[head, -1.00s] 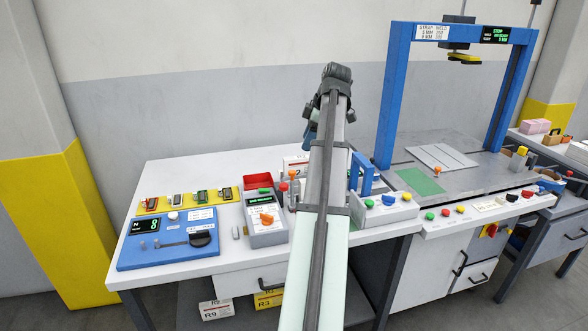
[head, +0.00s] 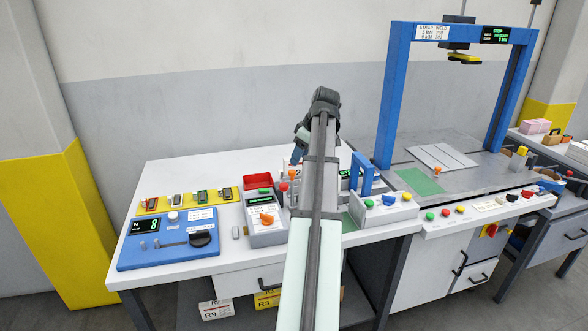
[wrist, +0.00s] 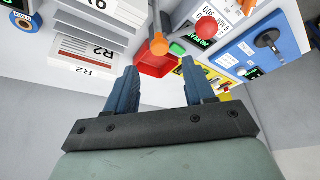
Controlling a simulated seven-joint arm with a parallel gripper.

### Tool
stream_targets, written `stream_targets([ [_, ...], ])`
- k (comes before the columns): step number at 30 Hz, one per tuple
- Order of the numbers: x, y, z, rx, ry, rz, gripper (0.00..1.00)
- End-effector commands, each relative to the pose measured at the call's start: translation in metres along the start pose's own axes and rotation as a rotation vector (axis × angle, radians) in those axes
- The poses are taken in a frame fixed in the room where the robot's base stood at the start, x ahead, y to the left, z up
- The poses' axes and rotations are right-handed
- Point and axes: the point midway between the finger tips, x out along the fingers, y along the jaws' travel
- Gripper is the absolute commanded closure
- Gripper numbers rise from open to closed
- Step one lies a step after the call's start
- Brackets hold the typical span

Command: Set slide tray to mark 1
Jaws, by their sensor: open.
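No part in view is clearly labelled as the slide tray, and I cannot read a mark 1. A red tray (head: 258,182) sits at the back of the bench's left half, behind a grey control box (head: 265,219) with an orange knob. The red tray (wrist: 157,62) also shows in the wrist view, just beyond the fingertips, beside a post with an orange knob (wrist: 159,46). My gripper (wrist: 159,69) is open and empty above the bench. In the head view my arm hides part of the bench's middle.
A blue panel (head: 168,252) with a black knob stands at the left. A red ball knob (wrist: 206,27) and white R2 packs (wrist: 84,57) lie near the gripper in the wrist view. A blue strapping frame (head: 394,100) stands at the right.

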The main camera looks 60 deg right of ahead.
Motion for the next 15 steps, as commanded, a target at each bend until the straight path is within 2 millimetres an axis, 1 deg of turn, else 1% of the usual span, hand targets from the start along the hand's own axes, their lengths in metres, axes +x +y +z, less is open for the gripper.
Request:
stream_targets([
  [1,0.011,-0.001,0.001,0.0,-0.001,-0.003,0.46],
  [6,0.037,-0.001,0.0,-0.001,-0.001,-0.003,0.46],
  [12,0.057,-0.001,0.0,-0.001,-0.001,-0.001,0.46],
  [15,0.062,0.0,0.0,-0.001,-0.001,0.0,0.46],
])
